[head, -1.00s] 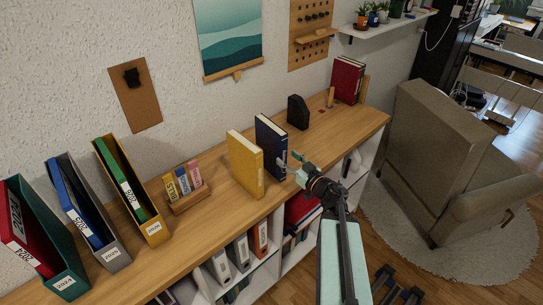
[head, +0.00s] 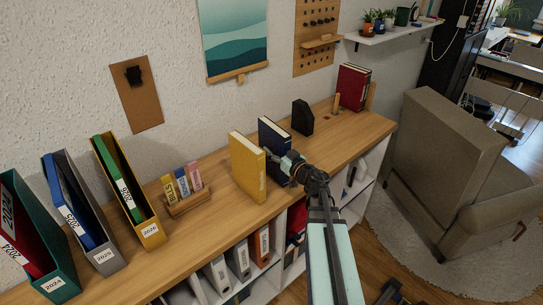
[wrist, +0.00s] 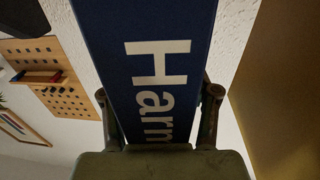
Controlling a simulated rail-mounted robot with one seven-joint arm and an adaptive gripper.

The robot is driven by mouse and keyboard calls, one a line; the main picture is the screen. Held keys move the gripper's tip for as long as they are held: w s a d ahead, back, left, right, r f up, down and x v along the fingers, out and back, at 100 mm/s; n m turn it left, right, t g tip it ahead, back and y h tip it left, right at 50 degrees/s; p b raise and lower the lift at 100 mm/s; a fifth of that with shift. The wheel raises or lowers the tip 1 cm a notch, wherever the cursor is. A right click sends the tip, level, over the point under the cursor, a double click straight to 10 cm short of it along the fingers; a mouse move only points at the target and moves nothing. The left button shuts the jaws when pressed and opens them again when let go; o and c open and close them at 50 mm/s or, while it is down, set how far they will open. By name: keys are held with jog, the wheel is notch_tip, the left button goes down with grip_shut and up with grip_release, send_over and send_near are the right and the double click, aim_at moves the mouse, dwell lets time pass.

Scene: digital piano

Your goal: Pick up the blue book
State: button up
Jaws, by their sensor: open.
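The blue book (head: 270,135) stands upright on the wooden shelf top, just right of a yellow book (head: 247,168). My gripper (head: 286,167) is at the blue book's spine in the head view, and hides part of the book. In the wrist view the blue book's spine (wrist: 150,30), with large white letters, lies between my two open fingers (wrist: 159,110). One finger is on each side of the spine. I cannot tell whether either finger touches it. The yellow book (wrist: 285,90) shows at the right of the wrist view, close to the right finger.
A black block-like holder (head: 302,117) stands right of the blue book, and red books (head: 353,87) stand farther right. Left are small boxes in a wooden rack (head: 187,200) and several binder files. The wall (head: 70,100) is behind. An armchair (head: 445,160) stands at right.

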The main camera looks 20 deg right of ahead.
jog(key=shift+c, duration=0.3)
grip_shut()
jog(key=shift+r, duration=0.2)
